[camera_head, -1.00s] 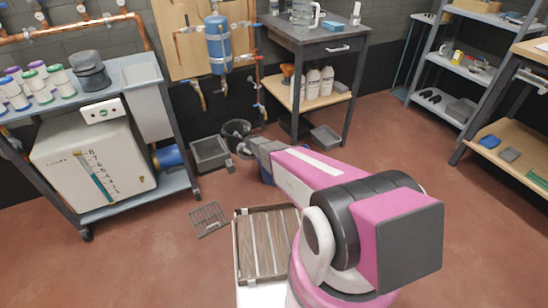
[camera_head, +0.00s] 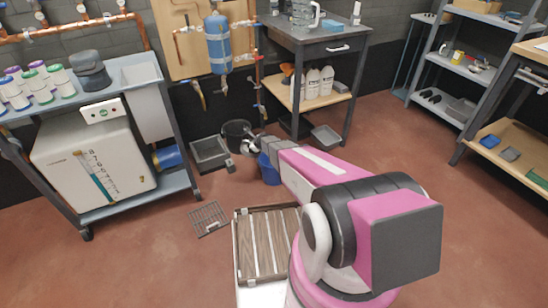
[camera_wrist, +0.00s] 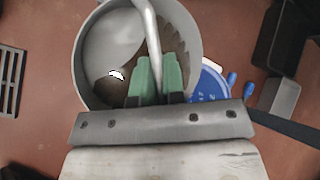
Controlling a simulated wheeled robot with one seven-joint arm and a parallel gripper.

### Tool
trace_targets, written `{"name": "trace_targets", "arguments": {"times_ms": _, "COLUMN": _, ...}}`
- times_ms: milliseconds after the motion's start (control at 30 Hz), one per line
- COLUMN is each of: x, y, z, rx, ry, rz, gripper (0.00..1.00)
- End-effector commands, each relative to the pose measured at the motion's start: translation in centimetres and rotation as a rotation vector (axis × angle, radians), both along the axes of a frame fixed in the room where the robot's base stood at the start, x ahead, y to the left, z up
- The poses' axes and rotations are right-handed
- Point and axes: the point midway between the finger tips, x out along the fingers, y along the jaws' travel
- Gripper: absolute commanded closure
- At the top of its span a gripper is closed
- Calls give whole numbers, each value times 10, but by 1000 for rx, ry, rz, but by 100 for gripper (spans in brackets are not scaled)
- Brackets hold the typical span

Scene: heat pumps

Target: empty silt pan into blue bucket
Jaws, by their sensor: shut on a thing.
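The silt pan (camera_wrist: 100,50) is a round grey vessel filling the upper middle of the wrist view, with brown silt (camera_wrist: 112,90) inside, mostly low and along the right wall. Its metal bar handle (camera_wrist: 150,30) runs between the green fingertips of my gripper (camera_wrist: 155,80), which is shut on it. In the head view the pan (camera_head: 237,131) looks dark, at the end of my arm, by my gripper (camera_head: 252,147). The blue bucket (camera_head: 269,170) stands on the floor, partly hidden by my arm. It also shows in the wrist view (camera_wrist: 210,86), right of the pan and partly covered by it.
A grey rectangular tub (camera_head: 211,153) stands on the floor left of the pan. A metal grate (camera_head: 208,218) and a slatted wooden platform (camera_head: 262,245) lie nearer. A cart (camera_head: 140,203) is at left and a workbench (camera_head: 318,95) behind. Open floor lies at right.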

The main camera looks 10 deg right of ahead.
Motion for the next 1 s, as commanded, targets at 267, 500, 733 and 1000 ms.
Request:
{"name": "trace_targets", "arguments": {"times_ms": 267, "x": 0, "y": -5, "z": -1, "rx": 38, "ry": -1, "rz": -1, "gripper": 100}}
{"name": "trace_targets", "arguments": {"times_ms": 500, "x": 0, "y": -10, "z": -3, "rx": 70, "ry": -5, "rz": 0, "gripper": 100}}
{"name": "trace_targets", "arguments": {"times_ms": 733, "x": -1, "y": -14, "z": -5, "rx": 102, "ry": -5, "rz": 0, "gripper": 100}}
{"name": "trace_targets", "arguments": {"times_ms": 1000, "x": -1, "y": -19, "z": -7, "rx": 140, "ry": -7, "rz": 1, "gripper": 100}}
